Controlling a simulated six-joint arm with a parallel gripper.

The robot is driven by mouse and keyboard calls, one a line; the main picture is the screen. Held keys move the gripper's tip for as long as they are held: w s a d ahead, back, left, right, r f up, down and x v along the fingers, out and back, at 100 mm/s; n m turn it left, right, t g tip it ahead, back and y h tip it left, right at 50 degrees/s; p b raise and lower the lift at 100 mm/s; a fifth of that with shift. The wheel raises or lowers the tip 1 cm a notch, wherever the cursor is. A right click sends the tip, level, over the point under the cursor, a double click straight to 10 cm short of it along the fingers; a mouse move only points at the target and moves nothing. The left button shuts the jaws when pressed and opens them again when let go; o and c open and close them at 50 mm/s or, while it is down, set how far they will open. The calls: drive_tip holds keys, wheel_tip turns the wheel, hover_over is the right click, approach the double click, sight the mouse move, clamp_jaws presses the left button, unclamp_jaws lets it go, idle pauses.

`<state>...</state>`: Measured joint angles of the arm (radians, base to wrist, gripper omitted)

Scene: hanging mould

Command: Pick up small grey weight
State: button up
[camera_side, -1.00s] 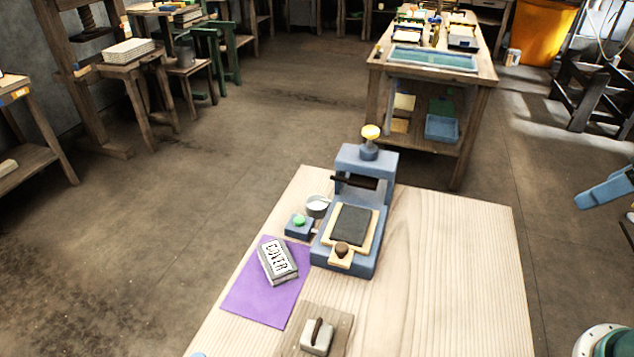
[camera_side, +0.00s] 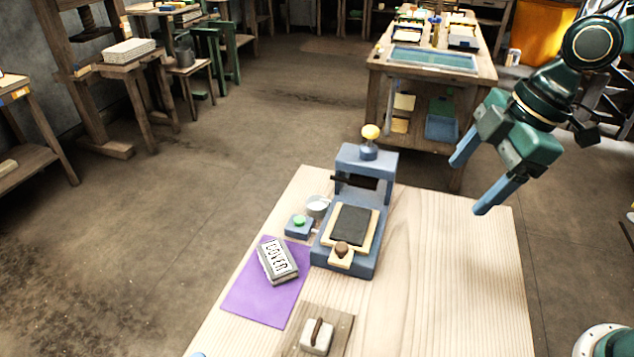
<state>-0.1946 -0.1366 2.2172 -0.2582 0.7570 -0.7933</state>
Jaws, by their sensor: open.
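My gripper (camera_side: 468,187) is open and empty, with two blue fingers apart, above the right back part of the wooden table (camera_side: 455,270). A small pale grey block (camera_side: 316,343) with a dark brown handle, which looks like the weight, sits on a brown board (camera_side: 340,325) at the table's front. It is well to the left and front of my gripper, and the board runs out of the frame. A grey lettered block (camera_side: 277,260) lies on a purple sheet (camera_side: 262,305) at the left.
A blue press (camera_side: 368,160) with a dark pad and a yellow-topped knob stands mid-table, between my gripper and the purple sheet. The table's right side is clear.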

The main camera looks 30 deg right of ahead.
drive_tip(key=w+a+f+n+g+y, duration=0.1)
drive_tip(key=w+a+f+n+g, duration=0.1)
drive_tip(key=w+a+f+n, duration=0.35)
drive_tip(key=n+g+y, duration=0.1)
drive_tip(key=n+g, duration=0.1)
drive_tip(key=n, duration=0.6)
approach(322, 322)
drive_tip(key=shift+g, duration=0.3)
drive_tip(key=shift+w+x, duration=0.2)
drive_tip(key=shift+x, duration=2.3)
drive_tip(key=shift+f, duration=0.15)
drive_tip(key=shift+x, duration=2.5)
drive_tip(key=c, duration=1.2)
